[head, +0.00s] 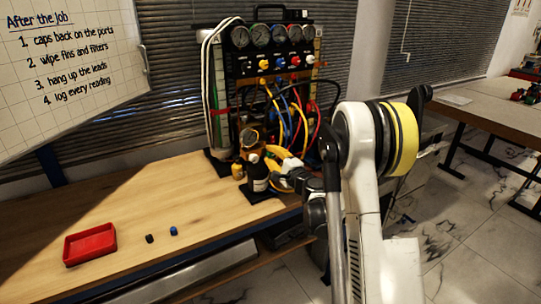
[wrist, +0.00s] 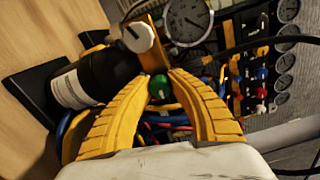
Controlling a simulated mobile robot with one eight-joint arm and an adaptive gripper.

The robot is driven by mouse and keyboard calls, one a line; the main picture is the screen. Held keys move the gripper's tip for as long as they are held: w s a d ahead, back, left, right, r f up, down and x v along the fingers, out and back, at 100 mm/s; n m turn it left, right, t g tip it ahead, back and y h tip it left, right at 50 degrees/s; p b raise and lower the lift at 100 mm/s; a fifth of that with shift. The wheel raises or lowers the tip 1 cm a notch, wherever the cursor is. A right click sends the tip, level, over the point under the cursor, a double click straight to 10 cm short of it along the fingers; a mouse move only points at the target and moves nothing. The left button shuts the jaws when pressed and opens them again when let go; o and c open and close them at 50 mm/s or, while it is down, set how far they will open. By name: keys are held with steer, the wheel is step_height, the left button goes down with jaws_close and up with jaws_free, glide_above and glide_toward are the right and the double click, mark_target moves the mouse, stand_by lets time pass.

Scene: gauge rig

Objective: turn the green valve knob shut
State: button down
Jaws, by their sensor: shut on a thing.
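The green valve knob (wrist: 159,87) shows in the wrist view between the tips of my yellow gripper (wrist: 159,80). The fingers are closed on it from both sides. A pale round knob (wrist: 137,37) on a yellow bracket sits just above it in that picture, beside a dial gauge (wrist: 188,20). In the head view, my gripper (head: 279,161) reaches in low at the front of the gauge rig (head: 236,100). The green knob is hidden there by my gripper and the bottle. I cannot tell how far the knob is turned.
A dark bottle (head: 257,172) with a white label stands close beside my fingers. Coloured hoses (head: 300,125) hang from the rig just behind.

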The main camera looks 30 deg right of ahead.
steer(key=c, duration=1.5)
jaws_free()
steer(key=shift+o, duration=0.2)
steer(key=s, duration=1.2)
steer(key=shift+d, duration=0.2)
